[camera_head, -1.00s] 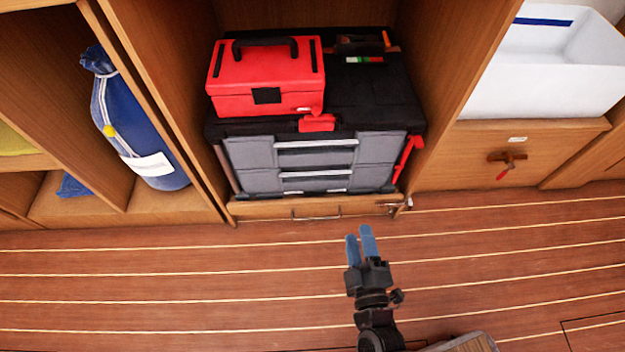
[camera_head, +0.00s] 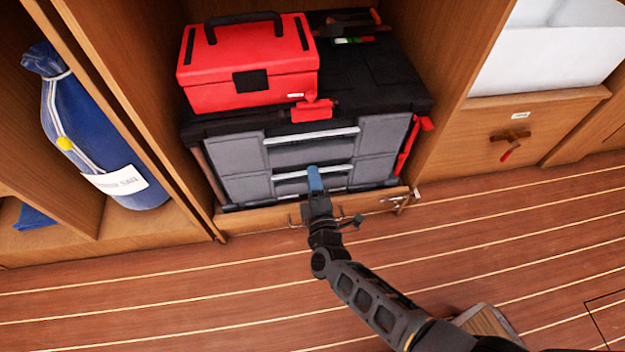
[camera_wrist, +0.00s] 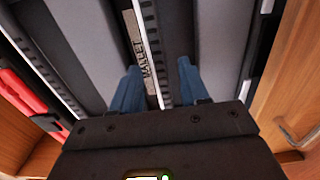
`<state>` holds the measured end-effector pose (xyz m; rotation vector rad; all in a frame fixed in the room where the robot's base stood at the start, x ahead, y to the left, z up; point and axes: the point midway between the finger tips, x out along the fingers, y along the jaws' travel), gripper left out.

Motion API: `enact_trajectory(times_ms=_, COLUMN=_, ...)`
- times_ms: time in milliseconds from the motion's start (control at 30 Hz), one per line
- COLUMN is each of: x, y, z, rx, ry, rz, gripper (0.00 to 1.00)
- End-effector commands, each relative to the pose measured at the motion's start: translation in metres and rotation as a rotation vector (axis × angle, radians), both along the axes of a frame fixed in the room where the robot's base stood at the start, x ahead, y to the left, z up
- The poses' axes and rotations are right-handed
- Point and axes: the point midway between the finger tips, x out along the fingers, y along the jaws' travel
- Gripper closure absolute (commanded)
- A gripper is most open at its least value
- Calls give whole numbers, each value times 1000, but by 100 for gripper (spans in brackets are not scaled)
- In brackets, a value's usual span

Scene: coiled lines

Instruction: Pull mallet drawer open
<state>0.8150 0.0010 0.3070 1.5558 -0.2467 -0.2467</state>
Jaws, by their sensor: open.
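The label reading MALLET (camera_wrist: 143,50) shows in the wrist view on a strip between grey drawer faces, beside a dark ribbed edge. In the head view the grey drawer unit (camera_head: 240,158) sits under a black top, and its lower pale handle bar (camera_head: 335,169) lies just behind my gripper (camera_head: 315,178). In the wrist view my gripper (camera_wrist: 159,68) is open, its two blue fingers on either side of the labelled strip. Nothing is held. I cannot tell whether the fingers touch the unit. My gripper hides part of the lower drawer front. The drawers look shut.
A red toolbox (camera_head: 247,75) stands on the unit, and red latches (camera_head: 405,147) are at its right side. Wooden cabinet walls (camera_head: 455,80) flank it. A blue bag (camera_head: 90,130) is at left, a wooden drawer (camera_head: 545,125) at right.

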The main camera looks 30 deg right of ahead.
Motion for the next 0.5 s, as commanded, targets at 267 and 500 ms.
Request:
enact_trajectory(times_ms=267, x=11, y=-4, z=0, rx=0, ry=0, rz=0, gripper=55)
enact_trajectory(times_ms=500, x=11, y=-4, z=0, rx=1, ry=0, rz=0, gripper=63)
